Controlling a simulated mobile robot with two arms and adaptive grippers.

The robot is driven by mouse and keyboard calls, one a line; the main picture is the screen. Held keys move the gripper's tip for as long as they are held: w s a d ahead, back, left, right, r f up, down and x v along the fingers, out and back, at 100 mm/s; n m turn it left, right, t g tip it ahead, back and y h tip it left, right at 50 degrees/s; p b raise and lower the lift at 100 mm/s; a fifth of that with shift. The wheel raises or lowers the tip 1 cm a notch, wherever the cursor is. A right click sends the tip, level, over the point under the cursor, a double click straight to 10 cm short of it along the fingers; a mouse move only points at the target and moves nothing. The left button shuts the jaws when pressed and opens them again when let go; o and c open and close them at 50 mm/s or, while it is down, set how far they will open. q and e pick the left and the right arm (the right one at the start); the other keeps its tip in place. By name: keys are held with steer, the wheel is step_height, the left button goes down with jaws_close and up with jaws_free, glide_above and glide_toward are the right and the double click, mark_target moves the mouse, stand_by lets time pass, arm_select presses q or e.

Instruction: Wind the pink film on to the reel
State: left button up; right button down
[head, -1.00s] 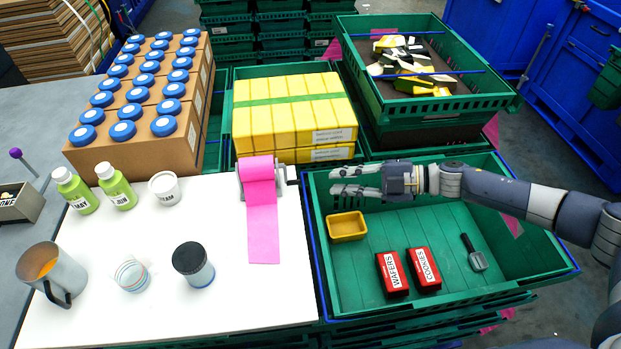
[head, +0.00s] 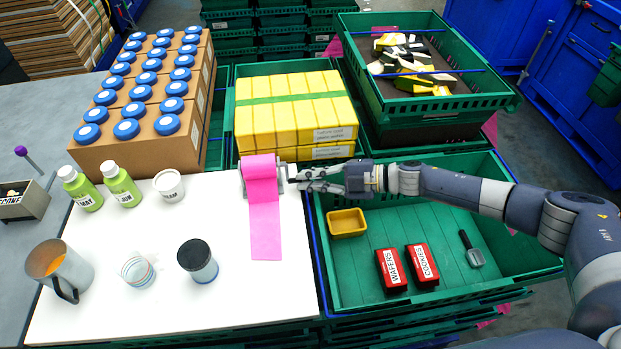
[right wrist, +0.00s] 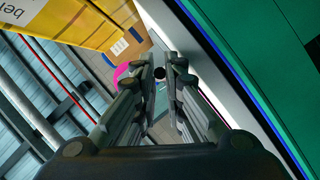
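The pink film (head: 265,232) runs from the reel (head: 261,172) toward me and lies flat on the white board. The reel stands at the board's back right corner, with pink film around it and a small crank on its right side. My right gripper (head: 296,179) is at the crank side, fingers pointing left. In the right wrist view its fingers (right wrist: 163,72) are apart, with a dark round knob (right wrist: 180,73) near the tips; I cannot tell if they touch it. A bit of pink film (right wrist: 121,72) shows behind. My left gripper is not in view.
A green crate (head: 345,284) on the right holds a yellow tray (head: 346,223), two red boxes and a scoop. Yellow boxes (head: 293,110) stand behind the reel. Bottles, cups and a jar (head: 198,262) stand on the board's left and middle.

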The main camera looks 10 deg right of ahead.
steer(key=shift+f, duration=0.1)
steer(key=shift+f+n+b, duration=0.3)
steer(key=shift+b, duration=0.6)
steer(key=shift+w+f+n+t+y+b, duration=0.1)
steer(key=shift+w+n+t+y+b, duration=0.25)
steer(key=shift+n+b, duration=0.95)
steer(key=shift+w+n+t+y+b, duration=0.3)
steer(key=shift+w+n+b, duration=0.15)
steer(key=shift+b, duration=1.8)
steer(key=shift+w+f+n+t+y+b, duration=0.1)
steer(key=shift+w+n+t+y+b, duration=0.25)
steer(key=shift+n+b, duration=0.95)
steer(key=shift+m+b, duration=0.45)
steer(key=c, duration=1.9)
jaws_free()
steer(key=shift+w+r, duration=0.1)
steer(key=v, duration=1.2)
